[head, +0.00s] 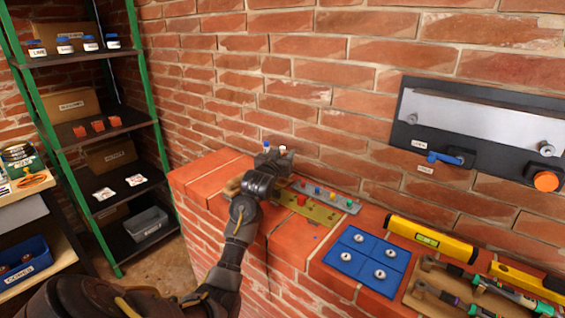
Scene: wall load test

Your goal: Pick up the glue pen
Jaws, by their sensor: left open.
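My left gripper (273,159) is at the back of the brick ledge, close to the wall, and it is open. A small blue-topped item (266,145) and a small white-topped item (283,149) show at its fingers. I cannot tell which of them, if either, is the glue pen, nor whether the fingers touch them. The gripper and wrist hide their lower parts. My right gripper is not in view.
An olive plate (318,214) and a grey strip with coloured knobs (340,202) lie right of the gripper. Further right are a blue tray (367,261) with several metal pieces and a yellow level (428,238). A green-posted shelf (142,90) stands left.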

